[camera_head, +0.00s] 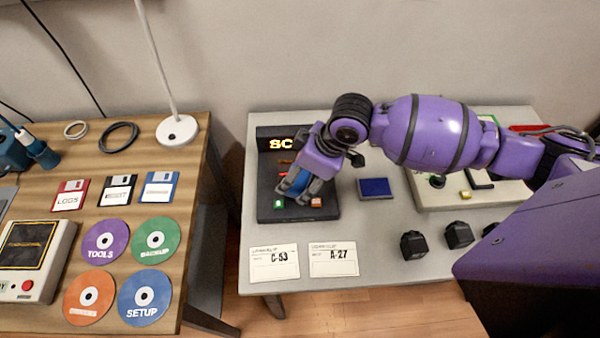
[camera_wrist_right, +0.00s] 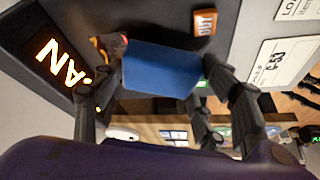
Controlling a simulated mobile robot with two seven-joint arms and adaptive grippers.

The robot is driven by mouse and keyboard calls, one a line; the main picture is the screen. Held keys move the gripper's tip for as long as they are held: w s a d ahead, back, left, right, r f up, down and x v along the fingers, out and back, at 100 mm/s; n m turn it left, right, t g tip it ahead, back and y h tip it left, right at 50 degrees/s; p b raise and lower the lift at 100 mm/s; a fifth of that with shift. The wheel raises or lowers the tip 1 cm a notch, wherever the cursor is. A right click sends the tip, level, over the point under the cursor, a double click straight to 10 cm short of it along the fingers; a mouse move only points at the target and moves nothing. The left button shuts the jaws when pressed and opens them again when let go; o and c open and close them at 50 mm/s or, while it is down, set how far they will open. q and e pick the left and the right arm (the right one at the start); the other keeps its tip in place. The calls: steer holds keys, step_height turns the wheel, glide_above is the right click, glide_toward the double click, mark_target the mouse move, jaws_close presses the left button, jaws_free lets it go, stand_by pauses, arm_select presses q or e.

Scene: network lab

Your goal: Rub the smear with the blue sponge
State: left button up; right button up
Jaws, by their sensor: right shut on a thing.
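My right gripper (camera_head: 298,190) is shut on the blue sponge (camera_head: 299,181), low over the dark panel (camera_head: 264,213) with lit letters. In the right wrist view, the sponge (camera_wrist_right: 162,72) shows as a flat blue block between the fingers. Whether it touches the panel is hard to tell. An orange-brown patch (camera_head: 285,162), which looks like the smear, shows on the panel just beyond the gripper. It also shows beside the sponge in the wrist view (camera_wrist_right: 104,46), partly hidden. My left gripper is not in view.
A blue pad (camera_head: 375,187) lies right of the panel. Two white cards (camera_head: 274,262) lie in front, and black blocks (camera_head: 414,245) stand to their right. A light board (camera_head: 455,195) sits under my right arm. The wooden table (camera_head: 200,240) at left holds discs and floppy disks.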

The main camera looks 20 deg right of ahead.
steer(key=shift+f, duration=0.6)
